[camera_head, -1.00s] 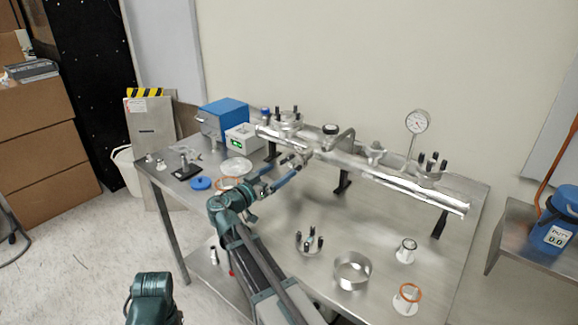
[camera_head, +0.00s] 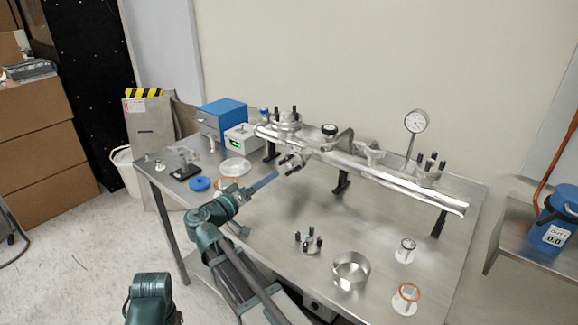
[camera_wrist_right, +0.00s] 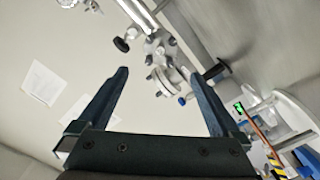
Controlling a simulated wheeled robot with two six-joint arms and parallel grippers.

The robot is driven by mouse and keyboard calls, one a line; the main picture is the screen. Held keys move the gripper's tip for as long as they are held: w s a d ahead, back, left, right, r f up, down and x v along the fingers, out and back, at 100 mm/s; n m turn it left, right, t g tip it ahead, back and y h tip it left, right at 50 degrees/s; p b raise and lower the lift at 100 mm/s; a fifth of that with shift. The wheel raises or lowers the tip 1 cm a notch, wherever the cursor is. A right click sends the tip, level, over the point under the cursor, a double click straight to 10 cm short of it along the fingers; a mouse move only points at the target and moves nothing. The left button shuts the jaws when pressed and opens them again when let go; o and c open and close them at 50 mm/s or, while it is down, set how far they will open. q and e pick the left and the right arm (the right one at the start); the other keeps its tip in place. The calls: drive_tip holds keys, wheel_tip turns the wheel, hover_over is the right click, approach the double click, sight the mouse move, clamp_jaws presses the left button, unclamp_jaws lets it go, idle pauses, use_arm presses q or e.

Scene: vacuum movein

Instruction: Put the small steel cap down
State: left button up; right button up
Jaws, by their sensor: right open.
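My right gripper (camera_head: 268,182) is over the left part of the steel table, apart from the tube. The steel tube (camera_head: 395,187) has a front port with dark bolts (camera_head: 290,163) just beyond the fingertips; flanged fittings also show past the fingers in the wrist view (camera_wrist_right: 172,82). I cannot clearly identify the small steel cap; a small pale piece (camera_head: 159,165) stands at the table's left end. Only a link of my left arm shows at the lower left; its gripper is out of view.
A blue disc (camera_head: 200,184), a pale dish (camera_head: 235,167) and an orange ring (camera_head: 226,184) lie left of the tube. A bolted flange (camera_head: 308,243), a steel ring (camera_head: 351,271) and two small fittings (camera_head: 405,250) (camera_head: 406,298) stand at the front right. The table's middle is clear.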

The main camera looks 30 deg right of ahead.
sight(289, 165)
drive_tip(key=n, duration=0.8)
drive_tip(key=a+n, duration=0.1)
drive_tip(key=n, duration=1.6)
drive_tip(key=shift+s+a+r, duration=0.1)
drive_tip(key=shift+s+a, duration=0.25)
drive_tip(key=shift+s, duration=0.05)
drive_tip(key=x, duration=1.4)
drive_tip(key=shift+s, duration=0.1)
clamp_jaws()
